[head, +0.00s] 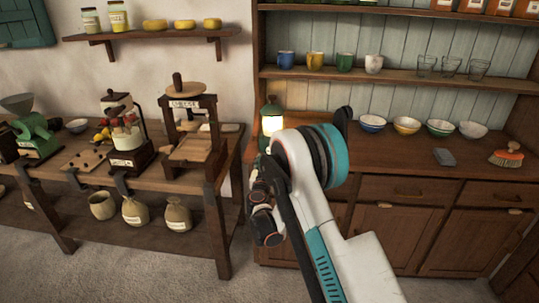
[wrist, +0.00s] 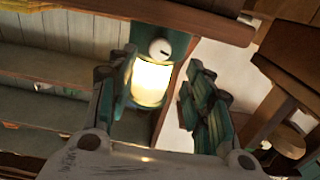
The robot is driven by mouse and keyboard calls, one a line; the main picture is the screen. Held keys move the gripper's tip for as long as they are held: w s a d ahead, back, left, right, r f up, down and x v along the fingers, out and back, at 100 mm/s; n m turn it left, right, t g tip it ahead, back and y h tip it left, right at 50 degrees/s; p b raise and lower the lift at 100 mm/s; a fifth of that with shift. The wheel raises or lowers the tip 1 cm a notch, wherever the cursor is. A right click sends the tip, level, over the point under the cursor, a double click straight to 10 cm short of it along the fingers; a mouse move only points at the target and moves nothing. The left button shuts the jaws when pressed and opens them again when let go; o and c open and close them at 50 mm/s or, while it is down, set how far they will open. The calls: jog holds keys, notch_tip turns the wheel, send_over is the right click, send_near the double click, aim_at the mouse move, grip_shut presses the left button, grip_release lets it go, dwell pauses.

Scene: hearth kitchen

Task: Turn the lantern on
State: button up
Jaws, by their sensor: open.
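The lantern (head: 271,122) is green with a glowing, warm yellow-white window. It stands upright at the left end of the wooden dresser's counter, its lower part hidden behind my arm in the head view. In the wrist view the lantern (wrist: 152,82) appears tilted beyond my gripper, with its lit window and a round white knob (wrist: 160,48) with a dark mark above it. My gripper (wrist: 162,66) is open and empty, its fingers on either side of the lantern in that view. The left finger overlaps the lantern's edge; I cannot tell whether it touches.
On the counter (head: 400,166) right of the lantern are several bowls (head: 407,125), a grey block (head: 444,157) and a brush (head: 507,155). A shelf (head: 400,77) with mugs and glasses runs above. A workbench (head: 150,181) with a press (head: 188,130) stands to the left.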

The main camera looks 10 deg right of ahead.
jog(key=b+x, duration=0.2)
jog(key=x, duration=0.6)
jog(key=shift+w, duration=0.1)
jog(key=c, duration=1)
